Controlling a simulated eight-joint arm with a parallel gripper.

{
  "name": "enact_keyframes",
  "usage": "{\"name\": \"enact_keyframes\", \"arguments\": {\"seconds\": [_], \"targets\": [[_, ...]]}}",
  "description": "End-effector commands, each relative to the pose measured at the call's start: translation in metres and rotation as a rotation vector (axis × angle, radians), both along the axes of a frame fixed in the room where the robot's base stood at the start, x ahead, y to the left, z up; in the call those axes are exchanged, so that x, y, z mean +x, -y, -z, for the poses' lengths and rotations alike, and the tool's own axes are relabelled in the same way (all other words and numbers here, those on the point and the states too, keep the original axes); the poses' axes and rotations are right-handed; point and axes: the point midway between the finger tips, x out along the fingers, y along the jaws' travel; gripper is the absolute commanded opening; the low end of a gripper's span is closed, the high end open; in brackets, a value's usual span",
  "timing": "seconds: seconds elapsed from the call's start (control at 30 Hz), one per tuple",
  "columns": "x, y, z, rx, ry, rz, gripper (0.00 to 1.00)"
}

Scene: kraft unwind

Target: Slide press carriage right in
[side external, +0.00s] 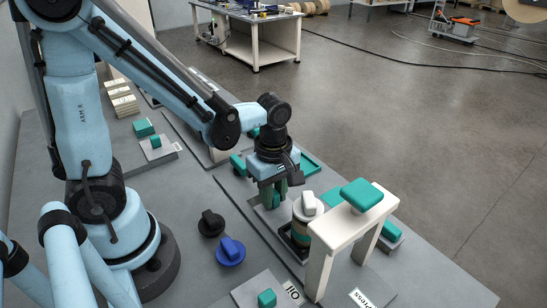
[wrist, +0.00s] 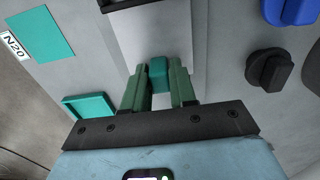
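The press (side external: 362,195) is a white arch with a teal pad on top, at lower right in the side view. Left of it, a dark holder (side external: 298,240) bears a round beige piece with a white knob (side external: 309,203). My gripper (side external: 273,198) points down left of this holder. In the wrist view my gripper (wrist: 160,82) has its green fingers closely on both sides of a small teal block (wrist: 158,70), apparently the carriage handle. The block stands on a light grey plate (wrist: 165,35) that leads to a dark part at the top edge. The fingers partly hide the block.
A black knob (side external: 211,223) and a blue knob (side external: 230,250) stand left of the holder. A teal block (side external: 267,298) sits by the OIL label. A teal tray (wrist: 90,105) and a teal patch (wrist: 40,35) lie to the left in the wrist view.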

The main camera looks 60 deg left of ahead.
Motion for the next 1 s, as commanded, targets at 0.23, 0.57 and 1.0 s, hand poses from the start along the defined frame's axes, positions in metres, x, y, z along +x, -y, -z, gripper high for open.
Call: {"name": "enact_keyframes", "arguments": {"seconds": [0.23,0.57,1.0], "targets": [[-0.001,0.0,0.0,0.0,-0.002,0.0,0.0],[0.001,0.033,0.0,0.0,-0.002,0.007,0.0],[0.0,0.049,0.0,-0.001,0.0,0.0,0.0]]}}
